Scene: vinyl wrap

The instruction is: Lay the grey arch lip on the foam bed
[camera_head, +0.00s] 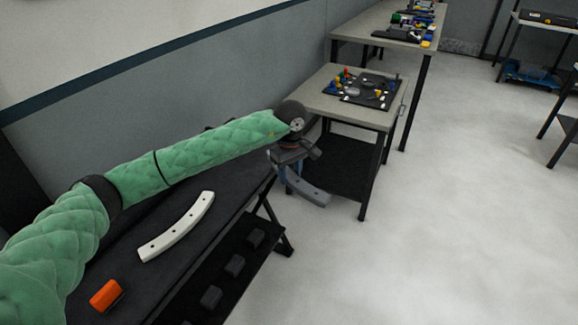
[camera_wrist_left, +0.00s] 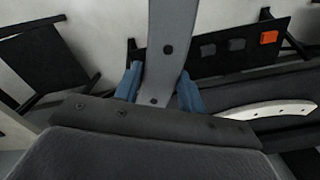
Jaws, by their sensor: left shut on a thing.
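The grey arch lip (camera_head: 308,190) is a curved grey strip with small dark holes. My left gripper (camera_head: 288,170) is shut on it near one end and holds it in the air, beyond the far end of a dark padded bench top. In the left wrist view the lip (camera_wrist_left: 171,45) stands between the blue fingers of the gripper (camera_wrist_left: 160,92) and runs up out of the picture. The dark bench top (camera_head: 190,250) looks like the foam bed; I cannot tell its exact edges. My right gripper is not in view.
A white curved strip (camera_head: 177,228) and an orange block (camera_head: 106,295) lie on the dark bench top. A small table (camera_head: 345,110) with a black tray of parts stands beyond.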

